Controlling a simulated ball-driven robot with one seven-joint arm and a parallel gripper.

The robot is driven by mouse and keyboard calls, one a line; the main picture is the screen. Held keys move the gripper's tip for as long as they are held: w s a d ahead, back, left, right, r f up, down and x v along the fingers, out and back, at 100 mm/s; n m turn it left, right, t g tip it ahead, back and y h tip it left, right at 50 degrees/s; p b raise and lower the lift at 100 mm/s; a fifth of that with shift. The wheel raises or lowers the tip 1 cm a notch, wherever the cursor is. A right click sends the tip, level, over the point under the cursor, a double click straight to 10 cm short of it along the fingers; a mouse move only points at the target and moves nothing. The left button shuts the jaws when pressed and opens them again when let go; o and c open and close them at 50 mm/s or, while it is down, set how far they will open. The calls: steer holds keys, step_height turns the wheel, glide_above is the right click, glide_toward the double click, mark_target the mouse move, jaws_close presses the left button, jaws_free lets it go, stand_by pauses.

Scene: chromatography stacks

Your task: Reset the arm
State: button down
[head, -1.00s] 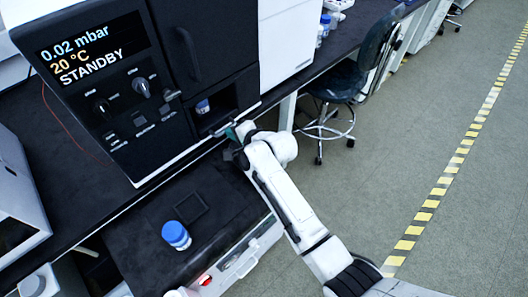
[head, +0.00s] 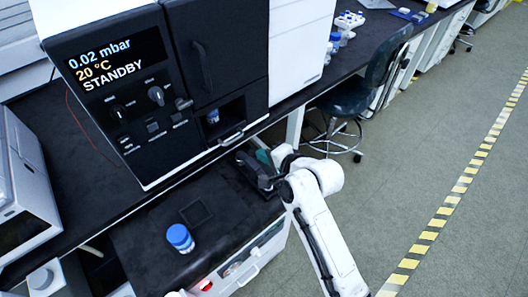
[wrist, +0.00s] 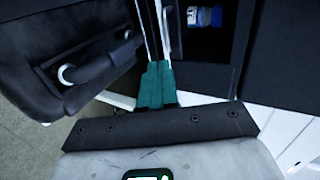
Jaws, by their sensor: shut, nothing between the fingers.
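My white arm reaches up from the bottom right in the head view. My gripper (head: 264,160) is beside the lower front of the black instrument, just right of and below its small open niche. In the wrist view its teal fingers (wrist: 156,85) are together and empty. The black instrument (head: 130,100) has a lit panel reading 0.02 mbar, 20 °C and STANDBY. A blue-capped vial (head: 213,116) stands inside the niche. It also shows in the wrist view (wrist: 205,17), beyond the fingers to the right.
A blue-capped bottle (head: 179,238) stands on the low black-topped cart (head: 150,235), near a dark square tray (head: 196,212). A dark swivel chair (head: 355,95) is to the right of the gripper. The grey floor (head: 420,170) on the right is open, with a yellow-striped line.

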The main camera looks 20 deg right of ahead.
steer(key=shift+s+d+r, duration=0.1)
steer(key=shift+s, duration=0.05)
steer(key=s+d+f+n+g+h, duration=0.1)
steer(key=s+d+f+n+g, duration=0.1)
steer(key=s, duration=0.9)
steer(key=s+d+f+n+g+h, duration=0.1)
steer(key=s+d+f+n+g, duration=0.1)
steer(key=s+d+n+g, duration=0.2)
steer(key=s+d+f+n+g+h, duration=0.2)
steer(key=s+n, duration=0.5)
steer(key=s, duration=1.3)
steer(key=d+f+g, duration=0.1)
steer(key=g, duration=0.1)
steer(key=shift+n+g, duration=0.4)
